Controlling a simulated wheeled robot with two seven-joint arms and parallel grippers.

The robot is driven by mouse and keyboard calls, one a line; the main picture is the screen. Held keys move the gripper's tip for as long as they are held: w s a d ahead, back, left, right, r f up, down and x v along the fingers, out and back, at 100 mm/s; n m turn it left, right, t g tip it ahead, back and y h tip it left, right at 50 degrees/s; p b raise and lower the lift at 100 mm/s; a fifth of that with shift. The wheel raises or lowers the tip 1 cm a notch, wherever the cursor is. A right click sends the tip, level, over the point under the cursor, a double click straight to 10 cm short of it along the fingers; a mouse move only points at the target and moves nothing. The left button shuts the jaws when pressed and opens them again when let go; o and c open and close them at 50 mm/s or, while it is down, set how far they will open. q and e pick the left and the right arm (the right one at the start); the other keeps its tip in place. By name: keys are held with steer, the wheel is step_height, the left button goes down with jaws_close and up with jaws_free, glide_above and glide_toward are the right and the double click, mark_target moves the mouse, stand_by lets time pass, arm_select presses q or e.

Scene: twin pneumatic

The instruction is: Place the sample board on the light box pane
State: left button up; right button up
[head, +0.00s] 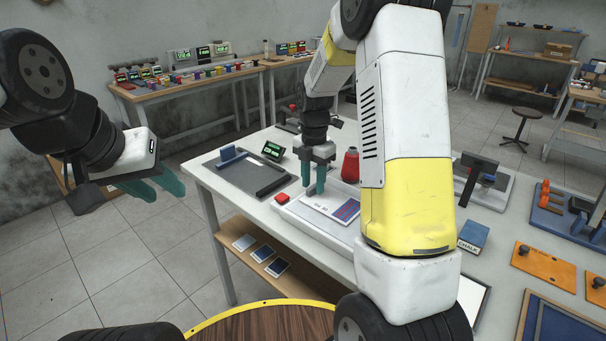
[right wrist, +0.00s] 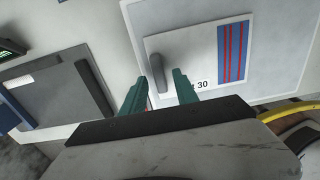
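The sample board (head: 328,206) is a white card with a blue and red striped block. It appears to lie flat on the light box (head: 290,217), over its pale pane. In the right wrist view the board (right wrist: 207,48) has a grey upright tab (right wrist: 157,74) near its left edge. The pane (right wrist: 190,17) shows around it. My right gripper (head: 317,190) points down over the board's left end. Its fingers (right wrist: 156,92) are apart, with the tab showing between them and no visible contact. My left gripper (head: 152,187) is open and empty, off the table's left side.
A dark grey tray (head: 232,178) with a blue block lies left of the light box, near a small display (head: 272,151). A red bottle (head: 350,166) stands behind. Several cards lie on the lower shelf (head: 235,265).

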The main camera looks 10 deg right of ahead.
step_height(320, 180, up, 11)
steer(key=s+r+m+t, duration=0.2)
steer(key=s+r+m, duration=0.4)
steer(key=s+m, duration=0.1)
steer(key=s+a+r+m+t+y, duration=0.1)
steer(key=s+m+t, duration=0.3)
steer(key=s+m, duration=1.3)
steer(key=shift+s+a+r+m+y, duration=0.15)
steer(key=shift+a+r+m+y, duration=0.2)
steer(key=shift+a+m+y, duration=0.2)
